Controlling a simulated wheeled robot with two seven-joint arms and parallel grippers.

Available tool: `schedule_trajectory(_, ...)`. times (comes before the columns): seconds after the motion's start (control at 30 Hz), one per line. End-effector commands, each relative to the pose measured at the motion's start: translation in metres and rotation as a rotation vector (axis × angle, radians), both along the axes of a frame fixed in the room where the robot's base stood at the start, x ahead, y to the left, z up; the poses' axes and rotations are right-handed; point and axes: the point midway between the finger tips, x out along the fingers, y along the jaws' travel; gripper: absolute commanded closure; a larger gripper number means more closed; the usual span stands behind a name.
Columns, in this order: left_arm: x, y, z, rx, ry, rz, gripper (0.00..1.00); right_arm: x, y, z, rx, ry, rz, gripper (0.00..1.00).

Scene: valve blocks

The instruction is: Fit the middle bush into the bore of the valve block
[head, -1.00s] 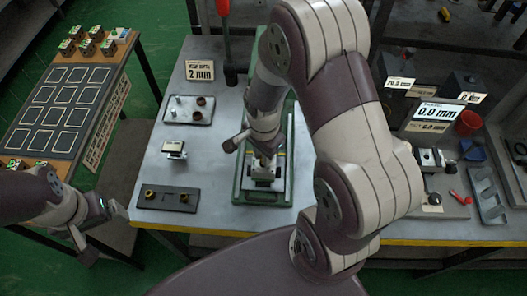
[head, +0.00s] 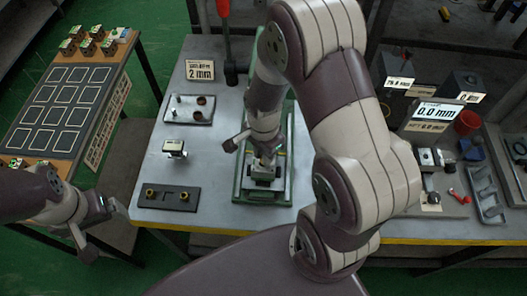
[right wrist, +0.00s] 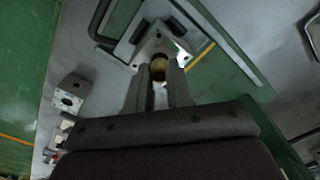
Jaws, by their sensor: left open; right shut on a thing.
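My right gripper (right wrist: 161,75) is shut on a brass-coloured bush (right wrist: 158,69), the middle one, in the right wrist view. The pale metal valve block (right wrist: 163,43) lies directly beyond the fingertips. The bush is at or close over the block; I cannot tell whether it has entered the bore, which is hidden. In the head view the right gripper (head: 265,158) points down over the block (head: 262,172) in a green fixture (head: 251,192). My left gripper (head: 92,238) is open and empty, off the table's left front corner.
A dark rack (head: 167,203) holds a brass bush at each end, its middle place empty. A small metal block (head: 174,148), a parts tray (head: 189,117) and a "2 mm" sign (head: 200,70) stand left of the fixture. Gauges and a red cup (head: 467,122) stand at right.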

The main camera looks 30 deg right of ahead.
Motion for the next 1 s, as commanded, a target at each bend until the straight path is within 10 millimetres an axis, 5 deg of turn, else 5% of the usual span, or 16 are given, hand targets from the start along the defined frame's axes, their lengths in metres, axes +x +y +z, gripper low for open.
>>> schedule_trajectory(0.93, 0.000, 0.000, -0.006, 0.000, 0.000, 0.000, 0.08, 0.000, 0.000, -0.012, 0.000, 0.000, 0.000, 1.00)
schedule_trajectory(0.97, 0.000, 0.000, -0.006, 0.000, 0.000, 0.000, 0.08, 0.000, 0.000, -0.012, 0.000, 0.000, 0.000, 0.73)
schedule_trajectory(1.0, 0.000, 0.000, -0.006, 0.000, 0.000, 0.000, 0.08, 0.000, 0.000, -0.012, 0.000, 0.000, 0.000, 0.60)
